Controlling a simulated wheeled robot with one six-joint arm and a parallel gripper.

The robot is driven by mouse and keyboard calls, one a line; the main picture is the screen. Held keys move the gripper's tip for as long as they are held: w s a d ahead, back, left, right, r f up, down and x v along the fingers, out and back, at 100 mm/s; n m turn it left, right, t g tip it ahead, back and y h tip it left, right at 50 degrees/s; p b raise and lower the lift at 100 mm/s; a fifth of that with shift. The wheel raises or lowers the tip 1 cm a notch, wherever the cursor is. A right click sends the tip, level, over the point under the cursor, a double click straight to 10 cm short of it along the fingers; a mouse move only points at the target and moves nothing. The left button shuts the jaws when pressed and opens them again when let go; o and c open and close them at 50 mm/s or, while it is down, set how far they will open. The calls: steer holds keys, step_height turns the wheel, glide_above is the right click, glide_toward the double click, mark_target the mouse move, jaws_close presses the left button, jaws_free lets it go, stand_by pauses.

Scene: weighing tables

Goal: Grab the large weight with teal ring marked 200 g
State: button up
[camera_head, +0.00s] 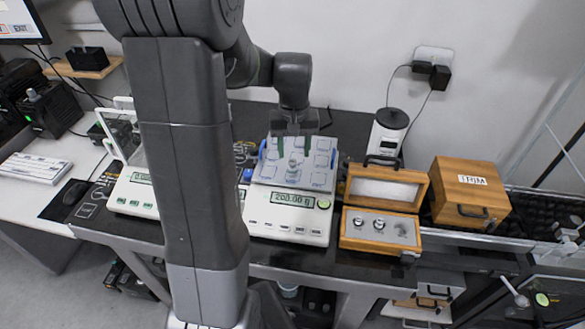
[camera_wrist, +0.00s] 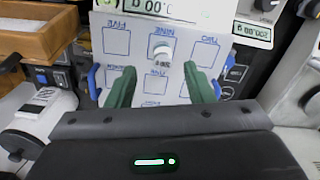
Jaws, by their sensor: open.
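A small silvery weight (camera_head: 293,168) stands on the printed white plate (camera_head: 315,180) of a balance whose display reads 200.00 g. My gripper (camera_head: 293,146) is above the plate, pointing down. In the wrist view its green fingers (camera_wrist: 158,78) are apart, one on each side of the weight's line, with the weight ahead of the fingertips and nothing between them.
An open wooden case (camera_head: 408,253) with a few weights stands right of the balance. A closed wooden box (camera_head: 470,190) and a white cylindrical device (camera_head: 389,132) are beyond. Another balance (camera_head: 137,192) stands left, partly behind my arm.

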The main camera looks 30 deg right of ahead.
mark_target(293, 161)
steer(key=f, duration=0.2)
steer(key=shift+w+f, duration=0.35)
steer(key=shift+s+f, duration=0.1)
steer(key=shift+f, duration=0.45)
jaws_close()
